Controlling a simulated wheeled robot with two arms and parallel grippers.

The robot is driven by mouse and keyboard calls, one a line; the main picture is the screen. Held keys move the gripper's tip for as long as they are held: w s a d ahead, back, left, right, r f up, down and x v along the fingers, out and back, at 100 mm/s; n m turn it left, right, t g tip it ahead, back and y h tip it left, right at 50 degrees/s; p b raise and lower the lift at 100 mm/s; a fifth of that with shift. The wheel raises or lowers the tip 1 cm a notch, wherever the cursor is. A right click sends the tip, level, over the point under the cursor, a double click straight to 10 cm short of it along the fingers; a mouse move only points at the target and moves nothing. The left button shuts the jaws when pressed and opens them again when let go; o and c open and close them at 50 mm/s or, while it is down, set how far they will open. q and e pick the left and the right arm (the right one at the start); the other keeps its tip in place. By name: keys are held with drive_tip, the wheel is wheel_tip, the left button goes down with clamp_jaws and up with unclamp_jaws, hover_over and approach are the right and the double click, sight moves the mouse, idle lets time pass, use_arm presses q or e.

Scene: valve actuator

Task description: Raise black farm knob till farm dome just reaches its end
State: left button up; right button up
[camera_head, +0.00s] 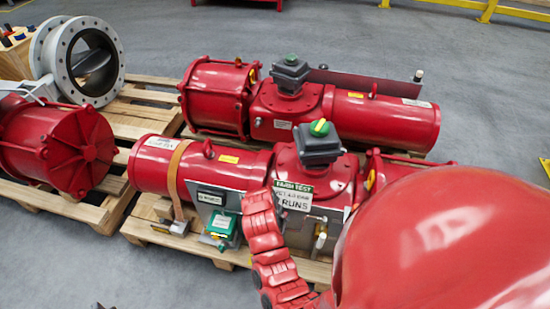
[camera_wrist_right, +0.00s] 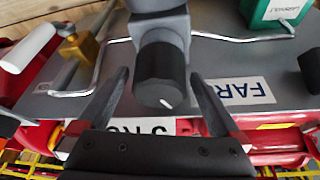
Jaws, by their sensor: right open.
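The black farm knob (camera_wrist_right: 160,75) hangs from a grey body in the right wrist view, with a small white mark on its face. My right gripper (camera_wrist_right: 159,79) is open, with one finger on each side of the knob; a gap shows on both sides. In the head view the farm dome (camera_head: 319,127), green with a yellow mark, tops the grey box on the nearer red actuator, above the farm test sign (camera_head: 293,194). My red right arm hides the knob and right gripper there. Dark tips (camera_head: 105,306) at the bottom edge may be my left gripper; its jaws cannot be made out.
A second red actuator (camera_head: 376,118) with a green-topped grey box (camera_head: 291,74) lies behind. A green box (camera_head: 222,225) and metal pipe (camera_wrist_right: 98,65) are near the knob. The actuators rest on wooden pallets (camera_head: 111,211). Grey floor (camera_head: 60,270) is clear at lower left.

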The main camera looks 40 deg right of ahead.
drive_tip(key=shift+r, duration=0.1)
drive_tip(key=v, duration=0.7)
drive_tip(key=shift+a+r, duration=0.15)
drive_tip(key=shift+r, duration=0.2)
drive_tip(key=p+v, duration=0.5)
drive_tip(key=v, duration=0.4)
drive_tip(key=shift+r, duration=0.2)
drive_tip(key=shift+s+a, duration=0.1)
drive_tip(key=shift+s, duration=0.05)
